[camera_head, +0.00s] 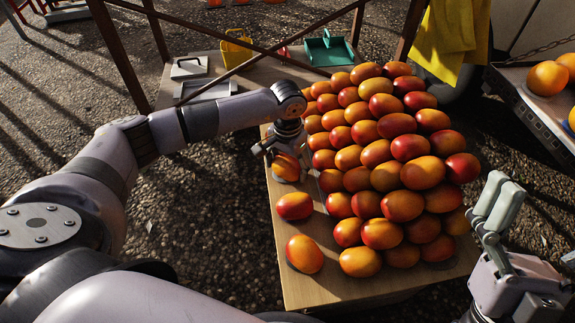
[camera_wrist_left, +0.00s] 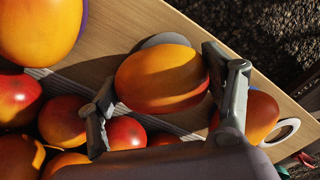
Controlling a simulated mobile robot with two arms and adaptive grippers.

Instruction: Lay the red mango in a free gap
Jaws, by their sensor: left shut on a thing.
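My left gripper (camera_head: 283,155) is shut on an orange-red mango (camera_head: 287,168) at the left edge of the wooden table (camera_head: 294,286). In the left wrist view this mango (camera_wrist_left: 160,80) lies between the two fingers (camera_wrist_left: 165,100), with a grey round pad partly hidden behind it. Its underside is hidden, so I cannot tell whether it touches the table. A large heap of red and orange mangoes (camera_head: 386,177) covers the right of the table. My right gripper (camera_head: 497,205) is at the right, apart from the heap; I cannot tell whether its fingers are open or shut.
Two loose mangoes, one (camera_head: 294,206) and another (camera_head: 304,254), lie along the table's left side. Bare wood shows between them and the heap. A yellow container (camera_head: 236,49), a green dustpan-like tray (camera_head: 329,49) and wooden bars are at the back. Another fruit stand (camera_head: 530,108) is at right.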

